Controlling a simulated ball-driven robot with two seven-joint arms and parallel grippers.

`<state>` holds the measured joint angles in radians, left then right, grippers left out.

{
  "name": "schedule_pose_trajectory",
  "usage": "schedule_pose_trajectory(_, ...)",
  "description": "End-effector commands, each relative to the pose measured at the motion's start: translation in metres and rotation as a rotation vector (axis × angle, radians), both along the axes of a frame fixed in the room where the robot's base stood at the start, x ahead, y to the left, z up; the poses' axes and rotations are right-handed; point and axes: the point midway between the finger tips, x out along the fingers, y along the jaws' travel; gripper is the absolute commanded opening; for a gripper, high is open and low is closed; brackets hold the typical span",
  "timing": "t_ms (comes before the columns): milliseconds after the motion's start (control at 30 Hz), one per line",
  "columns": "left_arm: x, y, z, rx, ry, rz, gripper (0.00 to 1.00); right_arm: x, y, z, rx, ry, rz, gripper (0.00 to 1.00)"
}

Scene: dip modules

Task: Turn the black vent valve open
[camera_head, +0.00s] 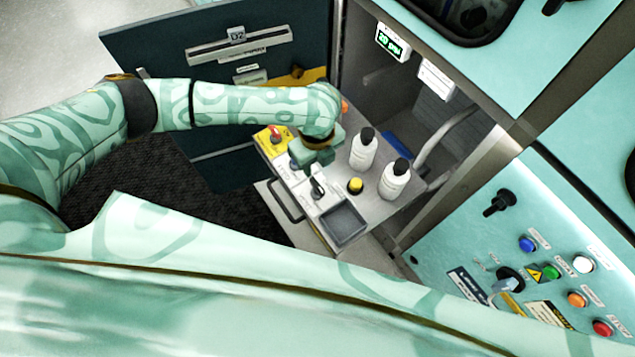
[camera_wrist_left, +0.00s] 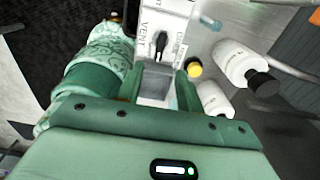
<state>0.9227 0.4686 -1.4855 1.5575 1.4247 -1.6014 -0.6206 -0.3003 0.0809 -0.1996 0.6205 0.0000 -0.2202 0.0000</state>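The black vent valve (camera_head: 318,188) is a small dark handle on a white panel that slides out with the drawer. In the left wrist view the valve (camera_wrist_left: 161,42) stands beside a printed VENT label, its handle pointing roughly along the picture's vertical. My left gripper (camera_head: 316,160) is over the panel close to the valve. In the left wrist view its fingers (camera_wrist_left: 158,80) are apart with nothing between them; the valve shows just beyond the tips. I cannot tell whether they touch it. My right gripper is not in view.
Two white bottles (camera_head: 363,149) with black caps and a yellow-capped item (camera_head: 355,185) stand right of the panel. A grey recessed tray (camera_head: 344,224) is at its near end. A yellow block with a red handle (camera_head: 273,137) is at its far end. A button panel (camera_head: 540,260) is at right.

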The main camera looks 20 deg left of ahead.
Motion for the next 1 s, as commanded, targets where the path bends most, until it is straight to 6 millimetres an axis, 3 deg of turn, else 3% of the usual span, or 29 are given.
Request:
schedule_pose_trajectory(33, -0.001, -0.001, -0.021, -0.001, 0.004, 0.001, 0.36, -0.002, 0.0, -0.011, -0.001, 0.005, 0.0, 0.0)
schedule_pose_trajectory(100, -0.001, -0.001, -0.039, 0.0, 0.005, 0.001, 0.36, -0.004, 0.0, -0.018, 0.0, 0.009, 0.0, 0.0)
schedule_pose_trajectory(400, 0.0, -0.001, -0.097, -0.002, 0.001, 0.0, 0.36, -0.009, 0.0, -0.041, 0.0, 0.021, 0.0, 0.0)
schedule_pose_trajectory(567, 0.0, -0.001, -0.107, -0.002, -0.001, 0.0, 0.36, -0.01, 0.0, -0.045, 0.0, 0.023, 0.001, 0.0)
schedule_pose_trajectory(867, 0.0, -0.001, -0.108, -0.003, -0.002, -0.001, 0.36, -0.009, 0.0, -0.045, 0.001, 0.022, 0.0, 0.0)
schedule_pose_trajectory(1000, 0.0, -0.001, -0.108, -0.003, -0.002, -0.001, 0.0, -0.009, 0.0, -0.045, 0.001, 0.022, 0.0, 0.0)
